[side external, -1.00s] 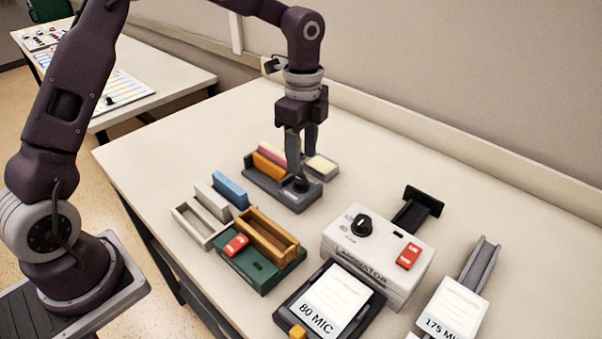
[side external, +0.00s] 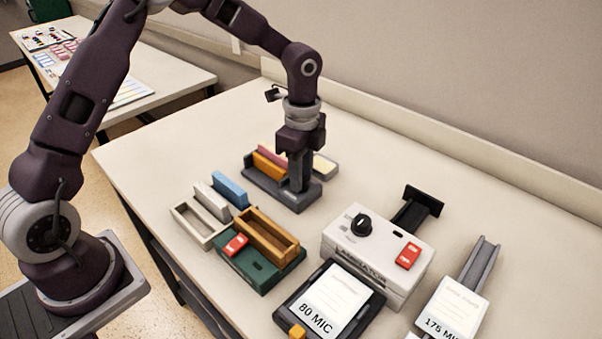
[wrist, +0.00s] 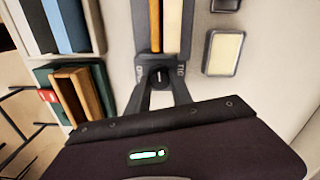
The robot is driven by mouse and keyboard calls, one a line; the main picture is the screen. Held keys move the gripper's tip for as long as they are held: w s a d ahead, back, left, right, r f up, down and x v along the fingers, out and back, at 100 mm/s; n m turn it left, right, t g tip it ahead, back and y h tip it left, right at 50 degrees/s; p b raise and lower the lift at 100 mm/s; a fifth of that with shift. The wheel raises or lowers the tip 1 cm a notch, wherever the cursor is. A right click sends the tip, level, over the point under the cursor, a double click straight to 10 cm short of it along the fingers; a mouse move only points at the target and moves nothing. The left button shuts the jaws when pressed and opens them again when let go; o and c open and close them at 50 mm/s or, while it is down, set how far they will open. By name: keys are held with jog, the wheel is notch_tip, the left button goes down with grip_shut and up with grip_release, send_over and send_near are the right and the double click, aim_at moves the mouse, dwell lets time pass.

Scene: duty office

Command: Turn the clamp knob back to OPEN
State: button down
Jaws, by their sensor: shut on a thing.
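The grey clamp block (side external: 268,186) stands at the back of the table with an orange and a pink slab upright in it. Its round black clamp knob (wrist: 159,76) sits at the block's near end, and in the side view my fingers mostly hide it. A pale line shows on the knob's top, pointing roughly along the block. Small lettering flanks the knob but is too small to read surely. My gripper (side external: 299,188) points straight down and is shut on the knob, with one finger on each side in the wrist view (wrist: 160,92).
A pale pad in a grey frame (side external: 324,165) lies close behind the block. A green base with a wooden tray (side external: 266,238) and a white laminator with its own black knob (side external: 361,225) stand nearer. Bare table lies to the right of the block.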

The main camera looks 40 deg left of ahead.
jog(key=n, duration=0.4)
jog(key=shift+n, duration=1.8)
jog(key=c, duration=1.1)
grip_release()
jog(key=shift+a, duration=0.1)
